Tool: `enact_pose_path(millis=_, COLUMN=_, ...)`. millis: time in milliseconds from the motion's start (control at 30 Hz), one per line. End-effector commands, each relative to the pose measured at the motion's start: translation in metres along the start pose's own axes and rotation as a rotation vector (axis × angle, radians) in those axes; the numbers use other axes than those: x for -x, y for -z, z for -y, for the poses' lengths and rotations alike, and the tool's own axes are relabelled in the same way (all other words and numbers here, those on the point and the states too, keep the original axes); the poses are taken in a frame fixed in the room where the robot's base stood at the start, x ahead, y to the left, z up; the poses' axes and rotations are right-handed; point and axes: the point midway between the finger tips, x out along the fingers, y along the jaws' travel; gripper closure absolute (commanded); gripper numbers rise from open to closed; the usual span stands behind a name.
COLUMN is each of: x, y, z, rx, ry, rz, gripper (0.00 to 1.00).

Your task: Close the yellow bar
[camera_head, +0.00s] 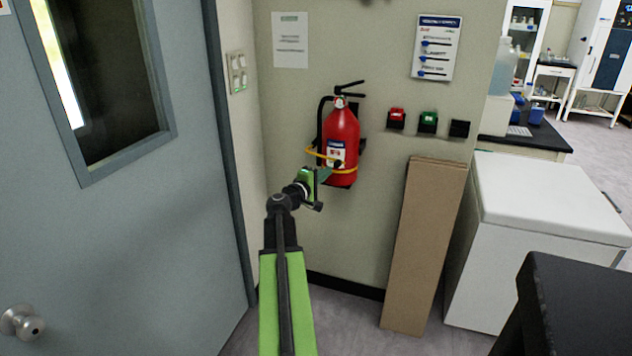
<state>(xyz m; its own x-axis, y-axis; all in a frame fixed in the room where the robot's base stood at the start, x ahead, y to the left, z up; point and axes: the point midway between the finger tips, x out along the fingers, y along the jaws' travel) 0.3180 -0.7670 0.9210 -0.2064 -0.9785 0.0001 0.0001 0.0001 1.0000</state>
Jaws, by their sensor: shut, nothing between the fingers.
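A red fire extinguisher (341,135) hangs upright on the beige wall, with a black hose and handle. A thin yellow bar (318,153) curves out past the extinguisher's left side and across its front, over the white label. More yellow shows lower down, across the extinguisher's base at the right. Whether the two yellow parts join is hard to tell. My gripper (325,174) is shut and empty in front of the extinguisher's lower left, just below the yellow bar. It hides part of the lower body. I cannot tell whether it touches the bar.
A grey door (120,230) stands at the left. Brown boards (425,240) lean on the wall to the right, beside a white chest (545,210). A dark tabletop (580,295) is at the lower right. Red and green switch boxes (428,122) are on the wall.

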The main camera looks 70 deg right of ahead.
Motion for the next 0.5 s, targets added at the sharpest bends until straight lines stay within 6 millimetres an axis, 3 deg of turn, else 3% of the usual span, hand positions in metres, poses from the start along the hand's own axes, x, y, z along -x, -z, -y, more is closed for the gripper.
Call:
enact_pose_path(millis=33, x=-0.011, y=0.001, z=0.000, rx=0.000, ry=0.000, rz=0.002, gripper=1.00)
enact_pose_path(millis=200, x=-0.029, y=0.000, z=0.000, rx=0.000, ry=0.000, rz=0.001, gripper=1.00)
enact_pose_path(millis=500, x=-0.033, y=-0.001, z=0.000, rx=0.000, ry=0.000, rz=0.001, gripper=1.00)
